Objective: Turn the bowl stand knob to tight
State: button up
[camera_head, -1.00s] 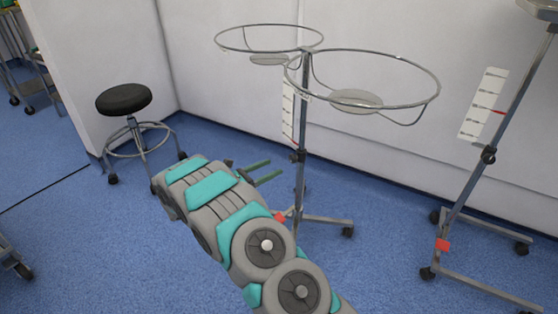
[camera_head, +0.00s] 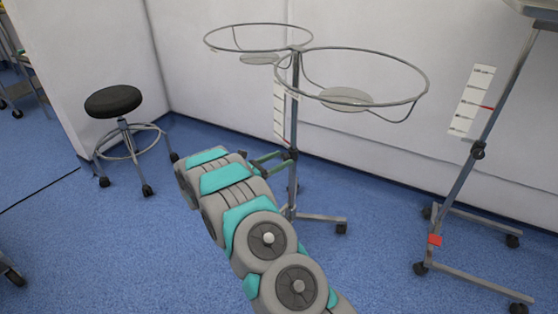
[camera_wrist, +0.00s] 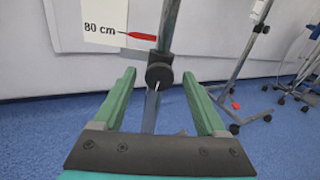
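The bowl stand (camera_head: 294,115) is a metal pole on a wheeled base with two wire rings at the top. Its black knob (camera_wrist: 159,75) sits on the pole, with a small white mark below its centre. In the head view the knob (camera_head: 290,154) is small and close to my fingertips. My gripper (camera_wrist: 161,85) is open, with one green finger on each side of the pole in the wrist view. The knob appears between and just beyond the fingertips; I cannot tell whether they touch it. In the head view my gripper (camera_head: 276,157) is partly hidden behind my arm.
A scale card (camera_wrist: 104,20) with a red pointer at 80 cm is behind the pole. A second wheeled stand (camera_head: 470,165) with a similar knob stands at the right. A black stool (camera_head: 113,101) stands at the left. The white wall is close behind the bowl stand.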

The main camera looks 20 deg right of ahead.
grip_shut()
dwell(0.4)
